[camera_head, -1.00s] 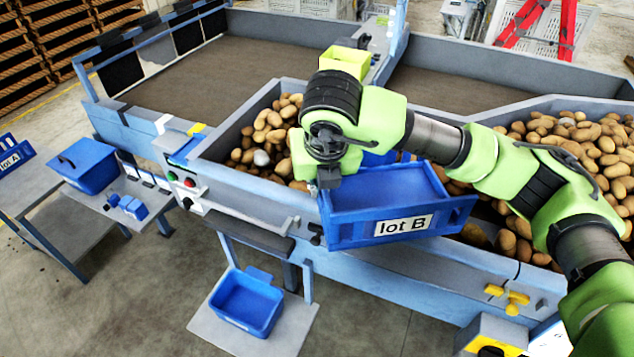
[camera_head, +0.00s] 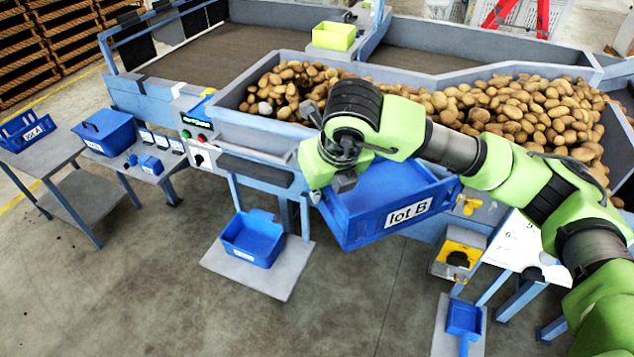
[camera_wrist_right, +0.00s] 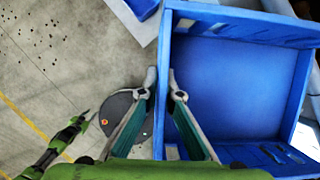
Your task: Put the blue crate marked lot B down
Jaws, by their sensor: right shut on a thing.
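The blue crate marked lot B (camera_head: 408,212) hangs in the air in front of the grader's near side. It looks empty, and its white label faces me. My right gripper (camera_head: 345,182) is at the crate's left end. In the right wrist view, the fingers of this gripper (camera_wrist_right: 164,82) are shut on the crate's side wall, one on each side, and the crate's bare blue floor (camera_wrist_right: 235,85) shows. My left gripper is not in the head view. A small green arm part shows at the lower left of the wrist view, too unclear to tell its jaws.
A blue crate marked lot A (camera_head: 24,132) stands on a grey table (camera_head: 58,158) at the left, with another blue bin (camera_head: 105,132) beside it. A blue bin (camera_head: 252,238) sits on a low platform (camera_head: 288,275). Potatoes (camera_head: 530,110) fill the grader trough. Front floor is mostly clear.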

